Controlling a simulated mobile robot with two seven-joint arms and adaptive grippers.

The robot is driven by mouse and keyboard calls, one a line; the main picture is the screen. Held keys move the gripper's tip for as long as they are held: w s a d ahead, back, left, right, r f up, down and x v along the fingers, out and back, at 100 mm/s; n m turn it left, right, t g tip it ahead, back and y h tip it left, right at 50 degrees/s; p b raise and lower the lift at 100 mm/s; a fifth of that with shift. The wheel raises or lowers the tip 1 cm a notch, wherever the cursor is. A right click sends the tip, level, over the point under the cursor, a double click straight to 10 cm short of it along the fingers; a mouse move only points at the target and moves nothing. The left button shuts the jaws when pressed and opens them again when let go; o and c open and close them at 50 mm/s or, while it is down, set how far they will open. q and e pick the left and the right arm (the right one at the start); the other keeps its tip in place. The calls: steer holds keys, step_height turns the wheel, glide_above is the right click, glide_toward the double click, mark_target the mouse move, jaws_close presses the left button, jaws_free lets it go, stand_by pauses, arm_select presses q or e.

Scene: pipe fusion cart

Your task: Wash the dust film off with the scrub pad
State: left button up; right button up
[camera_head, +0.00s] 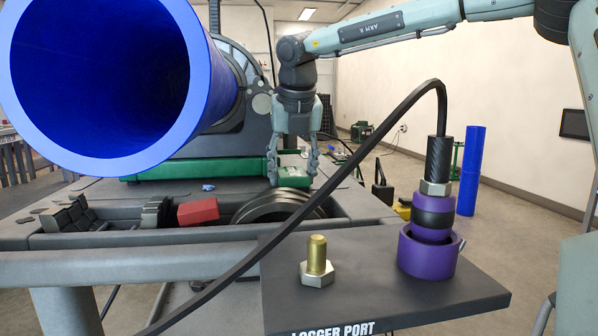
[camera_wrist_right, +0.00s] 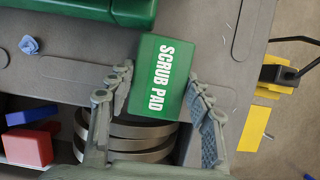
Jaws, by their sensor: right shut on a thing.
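The scrub pad (camera_wrist_right: 160,75) is a green block with white lettering, seen from above in the right wrist view. My right gripper (camera_wrist_right: 157,88) is shut on it, one finger at each side. In the head view the same gripper (camera_head: 291,174) points down over the cart top, with the pad mostly hidden between its fingers. A large blue pipe (camera_head: 185,105) fills the upper left, its open end facing me. I cannot make out a dust film on any surface. My left gripper is out of view.
The cart's trough (camera_head: 100,240) holds a red block (camera_head: 198,211) and metal rings (camera_head: 285,205). A crumpled blue scrap (camera_wrist_right: 30,45) lies on the cart top. In front, the logger port shelf (camera_head: 370,290) carries a brass bolt (camera_head: 317,255) and a purple-collared connector (camera_head: 430,255) with a black cable arching leftward.

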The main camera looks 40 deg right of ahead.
mark_target(262, 188)
steer(key=shift+w+a+f, duration=0.1)
steer(key=shift+w+a, duration=0.3)
steer(key=shift+a, duration=0.25)
steer(key=shift+w+a+r, duration=0.1)
steer(key=shift+w+a, duration=0.25)
steer(key=shift+a, duration=0.3)
steer(key=shift+w+a+f, duration=0.1)
steer(key=shift+w+a, duration=0.3)
steer(key=shift+a, duration=0.25)
steer(key=shift+w+a, duration=0.4)
steer(key=shift+a, duration=0.3)
steer(key=shift+r+p, duration=2.25)
steer(key=shift+r, duration=0.8)
step_height(262, 188, up, 3)
steer(key=shift+f+p, duration=0.1)
steer(key=shift+p, duration=1.05)
